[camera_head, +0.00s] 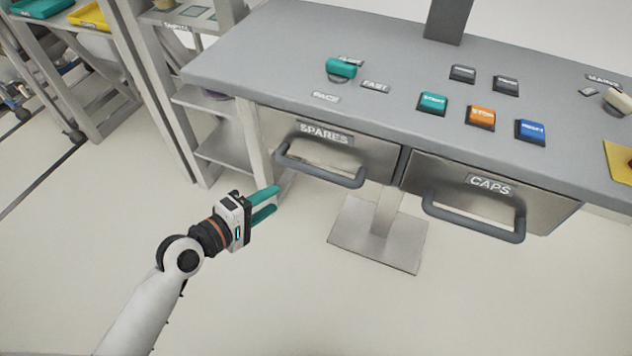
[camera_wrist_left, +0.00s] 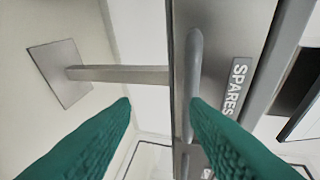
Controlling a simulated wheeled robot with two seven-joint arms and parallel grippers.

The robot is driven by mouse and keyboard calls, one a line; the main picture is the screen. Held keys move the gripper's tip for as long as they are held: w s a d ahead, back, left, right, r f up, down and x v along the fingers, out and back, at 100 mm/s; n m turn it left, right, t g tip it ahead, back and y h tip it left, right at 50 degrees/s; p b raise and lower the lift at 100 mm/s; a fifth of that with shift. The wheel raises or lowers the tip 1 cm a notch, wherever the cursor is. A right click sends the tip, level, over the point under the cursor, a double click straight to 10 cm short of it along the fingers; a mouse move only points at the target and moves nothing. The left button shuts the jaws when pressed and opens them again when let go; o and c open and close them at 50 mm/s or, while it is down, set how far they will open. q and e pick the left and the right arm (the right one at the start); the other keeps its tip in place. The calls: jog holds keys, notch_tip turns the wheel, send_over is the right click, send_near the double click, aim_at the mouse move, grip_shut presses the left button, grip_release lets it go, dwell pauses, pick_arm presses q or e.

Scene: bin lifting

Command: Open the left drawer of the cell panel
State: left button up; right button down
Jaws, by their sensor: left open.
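The left drawer (camera_head: 375,157), labelled SPARES, is in the front of the grey cell panel (camera_head: 290,50) and looks shut. Its dark grey bar handle (camera_head: 318,174) sticks out from the front. My left gripper (camera_head: 268,204) is open, with teal fingers, to the left of the handle and apart from it in the head view. In the left wrist view, the handle (camera_wrist_left: 194,70) runs up the picture near the right fingertip, and the gap between the fingers (camera_wrist_left: 160,104) shows no object. The right gripper is in neither view.
The right drawer (camera_head: 540,205), labelled CAPS, has a similar handle (camera_head: 475,222). Several coloured buttons and a teal knob (camera_head: 341,68) are on the panel top. A shelf rack (camera_head: 215,150) stands left of the panel. The floor in front is clear.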

aim_at(312, 174)
pick_arm(q)
notch_tip(312, 174, up, 4)
jog(key=d+h, duration=0.2)
jog(key=x, duration=0.7)
jog(key=f+x, duration=0.1)
jog(key=x, duration=0.3)
jog(key=shift+s, duration=0.25)
jog(key=shift+c, duration=0.4)
grip_shut()
